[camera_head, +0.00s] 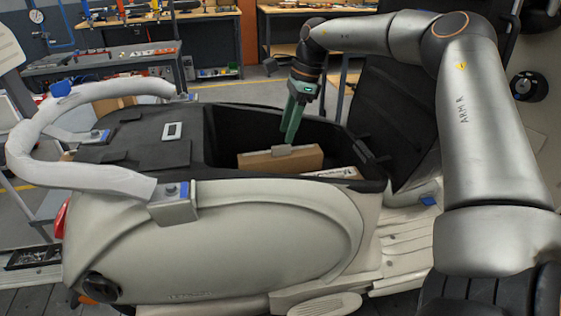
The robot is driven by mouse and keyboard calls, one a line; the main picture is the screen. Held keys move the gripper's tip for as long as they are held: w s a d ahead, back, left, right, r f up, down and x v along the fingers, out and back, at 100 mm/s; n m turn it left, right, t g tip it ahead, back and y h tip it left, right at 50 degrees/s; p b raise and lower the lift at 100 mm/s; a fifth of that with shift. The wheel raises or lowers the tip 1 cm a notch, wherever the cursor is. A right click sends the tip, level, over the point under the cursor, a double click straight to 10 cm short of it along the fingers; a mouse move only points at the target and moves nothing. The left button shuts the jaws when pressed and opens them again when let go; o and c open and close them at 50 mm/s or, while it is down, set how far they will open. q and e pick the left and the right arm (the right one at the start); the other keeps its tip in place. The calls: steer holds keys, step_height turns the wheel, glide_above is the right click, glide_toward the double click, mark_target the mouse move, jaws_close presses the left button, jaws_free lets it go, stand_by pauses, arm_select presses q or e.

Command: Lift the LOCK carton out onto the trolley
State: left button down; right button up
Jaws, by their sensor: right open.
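My right gripper (289,144) reaches down into the dark open bay (225,135) of a large cream-coloured scooter-like body. It is open, with its green fingers pointing down and its tips at the top edge of a brown carton (280,162). I cannot tell if they touch it. The carton stands in the bay, its lower part hidden by the rim. A second carton (338,173) with dark print lies to its right, mostly hidden. No LOCK lettering is readable on either. I cannot pick out a trolley for certain. My left gripper is not in view.
A padded white rail (25,140) curves around the left end of the body. A black lid (400,115) stands open right of the bay. Workbenches (130,65) with tools stand behind. A metal frame with a black tray (35,257) is at far left.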

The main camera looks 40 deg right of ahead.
mark_target(283, 145)
steer(key=x, duration=0.4)
steer(key=shift+a+f+p, duration=0.15)
steer(key=shift+p, duration=0.2)
steer(key=shift+c, duration=0.2)
jaws_close()
steer(key=shift+w, duration=0.1)
stand_by(0.7)
